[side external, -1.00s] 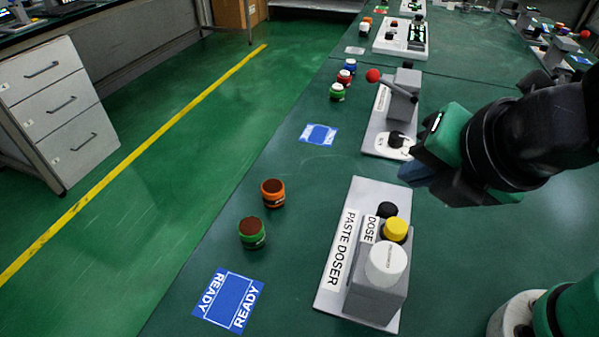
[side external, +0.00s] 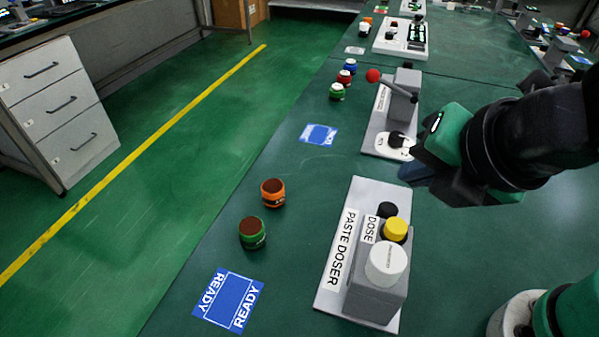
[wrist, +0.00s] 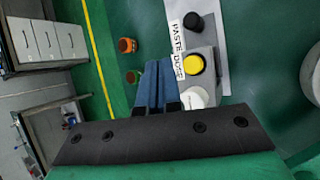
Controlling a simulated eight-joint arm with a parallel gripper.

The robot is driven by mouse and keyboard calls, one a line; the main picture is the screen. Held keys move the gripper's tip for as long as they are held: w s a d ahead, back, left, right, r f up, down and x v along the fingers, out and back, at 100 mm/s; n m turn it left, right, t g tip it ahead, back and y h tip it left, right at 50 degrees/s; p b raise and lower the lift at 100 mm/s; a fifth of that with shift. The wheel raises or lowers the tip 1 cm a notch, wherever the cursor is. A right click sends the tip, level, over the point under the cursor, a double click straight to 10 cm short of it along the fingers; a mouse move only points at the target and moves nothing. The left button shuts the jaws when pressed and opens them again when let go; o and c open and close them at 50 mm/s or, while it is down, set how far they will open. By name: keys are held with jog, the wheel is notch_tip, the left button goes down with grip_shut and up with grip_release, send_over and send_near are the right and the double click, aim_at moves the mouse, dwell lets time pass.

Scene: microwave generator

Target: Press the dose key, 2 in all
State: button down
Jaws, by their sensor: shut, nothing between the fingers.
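The paste doser (side external: 325,287) is a grey block on a white base plate, labelled PASTE DOSER and DOSE. A yellow round key (side external: 396,228) sits on its top beside the DOSE label, between a black knob (side external: 387,210) and a white cylinder (side external: 386,262). In the wrist view the yellow key (wrist: 194,64) is right of my gripper's blue fingers (wrist: 155,82). The fingers are together and empty. In the side external view my gripper (side external: 415,173) is above and behind the doser, apart from the key.
An orange jar (side external: 273,193) and a green jar (side external: 252,233), both with brown tops, stand left of the doser. A blue READY mat (side external: 228,300) lies at the front left. A lever device with a red ball (side external: 373,76) stands behind. The table between jars and doser is clear.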

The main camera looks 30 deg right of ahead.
aim_at(398, 229)
dwell(0.7)
notch_tip(398, 229, up, 4)
jog(key=shift+f, duration=0.1)
jog(key=shift+f, duration=0.1)
dwell(0.3)
jog(key=shift+f, duration=4.3)
jog(key=shift+f, duration=0.1)
jog(key=shift+f, duration=0.35)
